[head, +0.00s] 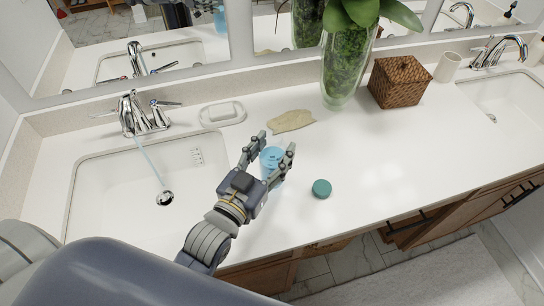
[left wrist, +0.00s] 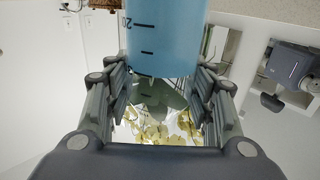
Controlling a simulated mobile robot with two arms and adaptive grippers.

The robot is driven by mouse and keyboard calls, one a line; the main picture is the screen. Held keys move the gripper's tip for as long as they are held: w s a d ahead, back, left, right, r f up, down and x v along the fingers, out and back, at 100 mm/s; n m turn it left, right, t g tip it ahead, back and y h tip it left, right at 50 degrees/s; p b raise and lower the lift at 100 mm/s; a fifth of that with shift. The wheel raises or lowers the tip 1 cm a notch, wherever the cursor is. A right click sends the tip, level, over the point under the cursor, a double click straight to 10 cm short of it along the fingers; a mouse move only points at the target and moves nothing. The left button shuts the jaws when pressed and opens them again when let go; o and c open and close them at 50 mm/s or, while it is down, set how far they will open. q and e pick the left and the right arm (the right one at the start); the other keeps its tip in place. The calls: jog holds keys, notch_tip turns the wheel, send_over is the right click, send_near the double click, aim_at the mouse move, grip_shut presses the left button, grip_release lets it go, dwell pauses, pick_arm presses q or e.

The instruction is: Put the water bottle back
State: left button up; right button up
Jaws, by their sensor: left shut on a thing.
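The water bottle (head: 271,157) is light blue and see-through. It stands between the fingers of my left gripper (head: 279,147), over or on the white counter to the right of the left sink. My left gripper is shut on it. In the left wrist view the bottle (left wrist: 165,35) shows dark scale marks and a "2", with the gripper's fingers (left wrist: 165,95) on both sides. Whether its base touches the counter I cannot tell. A round teal cap (head: 321,188) lies apart on the counter, right of the gripper. My right gripper is not in view.
Water runs from the left faucet (head: 133,110) into the left sink (head: 110,195). A soap dish (head: 222,113), a beige flat item (head: 291,121), a plant vase (head: 345,75), a wicker box (head: 398,82) and a cup (head: 447,67) stand along the back. The counter's right middle is clear.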

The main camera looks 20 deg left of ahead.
aim_at(266, 169)
pick_arm(q)
notch_tip(266, 169, down, 3)
jog(key=shift+r, duration=0.2)
jog(key=shift+f, duration=0.25)
jog(key=o, duration=1.4)
jog(key=shift+c, duration=0.2)
